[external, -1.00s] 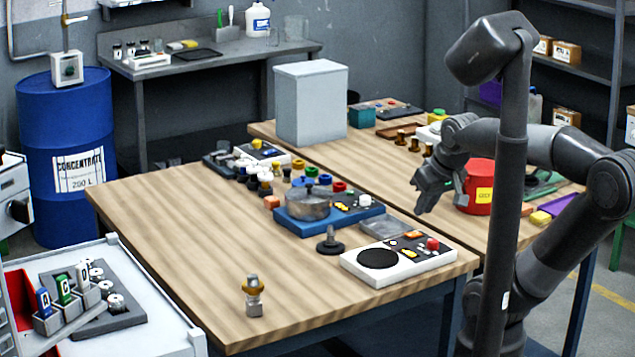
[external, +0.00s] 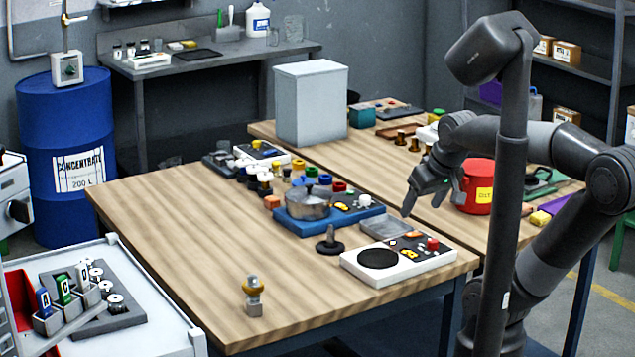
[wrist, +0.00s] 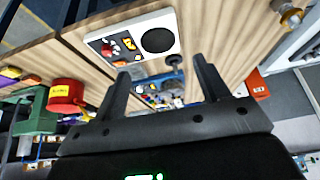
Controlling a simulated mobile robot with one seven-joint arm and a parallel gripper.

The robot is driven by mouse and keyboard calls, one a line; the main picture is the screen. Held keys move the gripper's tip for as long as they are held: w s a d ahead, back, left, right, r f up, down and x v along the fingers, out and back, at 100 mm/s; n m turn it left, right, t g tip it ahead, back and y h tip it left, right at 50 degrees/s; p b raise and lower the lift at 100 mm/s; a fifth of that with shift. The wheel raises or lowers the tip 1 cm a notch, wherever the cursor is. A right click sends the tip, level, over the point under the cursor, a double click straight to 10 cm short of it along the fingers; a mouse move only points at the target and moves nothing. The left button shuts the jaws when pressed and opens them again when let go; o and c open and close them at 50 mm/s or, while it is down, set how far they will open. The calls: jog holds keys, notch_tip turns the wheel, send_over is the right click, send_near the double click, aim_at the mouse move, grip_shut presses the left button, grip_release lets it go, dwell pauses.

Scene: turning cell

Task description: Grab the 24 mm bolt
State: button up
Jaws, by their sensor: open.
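No size marking is readable, so I cannot tell for certain which piece is the 24 mm bolt. A dark upright piece with a wide round base and a short stem (external: 329,241) stands on the near wooden table; it also shows between my fingers in the wrist view (wrist: 174,61). A silver piece with a brass-coloured ring (external: 253,297) stands near the table's front edge and shows at the top right of the wrist view (wrist: 290,18). Several brown bolt-like pieces (external: 401,138) stand on the farther table. My gripper (external: 433,203) is open and empty, above the tables and right of the dark piece.
A white control panel with a black disc (external: 398,262) lies near the table's right corner. A blue base carries a metal pot (external: 307,204). A red pot (external: 480,186) stands close to my gripper. The table's left and front middle are mostly clear.

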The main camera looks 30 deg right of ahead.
jog(key=w+a+g, duration=0.2)
jog(key=w+a, duration=0.4)
jog(key=w, duration=0.1)
jog(key=g, duration=0.4)
send_over(253, 284)
jog(key=d, duration=0.1)
jog(key=shift+n, duration=0.4)
notch_tip(253, 284, down, 7)
jog(key=shift+w+d+f, duration=0.1)
jog(key=shift+f, duration=0.1)
jog(key=f, duration=0.5)
jog(key=shift+a, duration=0.35)
jog(key=shift+w+f, duration=0.15)
jog(key=shift+f, duration=0.9)
jog(key=shift+w+f, duration=0.2)
jog(key=shift+f, duration=0.8)
jog(key=shift+w+f, duration=0.15)
jog(key=shift+f, duration=0.9)
